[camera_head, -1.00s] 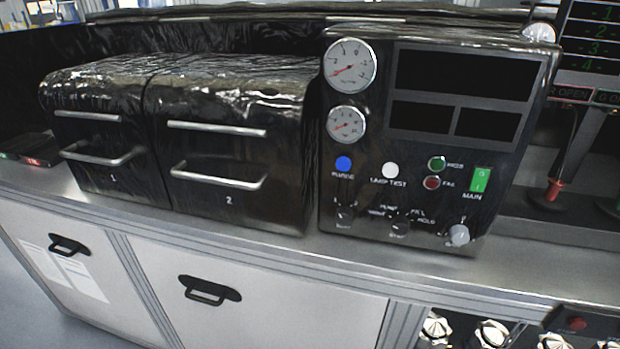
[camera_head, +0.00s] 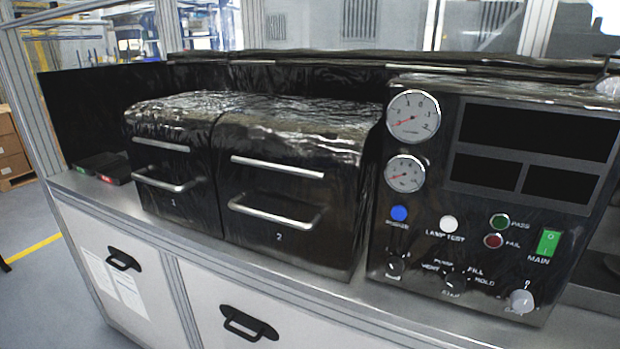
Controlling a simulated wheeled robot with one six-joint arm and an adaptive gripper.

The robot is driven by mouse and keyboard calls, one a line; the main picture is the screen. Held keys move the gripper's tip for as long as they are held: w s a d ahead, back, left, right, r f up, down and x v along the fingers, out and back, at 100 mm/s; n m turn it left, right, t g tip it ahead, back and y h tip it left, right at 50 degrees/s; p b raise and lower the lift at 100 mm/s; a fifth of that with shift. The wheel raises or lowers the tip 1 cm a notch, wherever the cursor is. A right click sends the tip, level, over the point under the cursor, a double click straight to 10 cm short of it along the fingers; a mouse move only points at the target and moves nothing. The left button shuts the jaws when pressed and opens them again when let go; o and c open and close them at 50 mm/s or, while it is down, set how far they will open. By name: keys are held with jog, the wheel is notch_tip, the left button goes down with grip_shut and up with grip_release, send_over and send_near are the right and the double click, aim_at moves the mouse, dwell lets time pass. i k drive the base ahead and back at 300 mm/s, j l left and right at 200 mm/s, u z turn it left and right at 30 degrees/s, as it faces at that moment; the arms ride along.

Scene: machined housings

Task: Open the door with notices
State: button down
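The door with notices (camera_head: 150,299) is a light grey cabinet door at the lower left, under the counter. Two white paper notices (camera_head: 112,281) are on its left part. Its black handle (camera_head: 124,259) sits near the top, beside the notices. The door looks shut, and the picture's bottom edge cuts off its lower part. To its right is another grey door (camera_head: 205,300) with a black handle (camera_head: 249,323) and no notices in view. My gripper is not in view.
On the metal counter (camera_head: 95,203) stand black chambers 1 (camera_head: 165,165) and 2 (camera_head: 290,180) with bar handles, and a control panel (camera_head: 490,200) with gauges. A small black box (camera_head: 105,168) lies at the left end. Open floor (camera_head: 50,290) shows at the left.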

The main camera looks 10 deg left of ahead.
aim_at(125, 273)
jog(key=u, duration=1.5)
jog(key=i+u, duration=0.15)
jog(key=i, duration=0.35)
jog(key=i+u, duration=0.2)
jog(key=i, duration=0.35)
jog(key=i+l+u, duration=0.15)
jog(key=i, duration=0.35)
jog(key=i+l+u, duration=0.15)
jog(key=i, duration=0.35)
jog(key=i+l+u, duration=0.2)
jog(key=i+l, duration=0.15)
jog(key=i, duration=0.1)
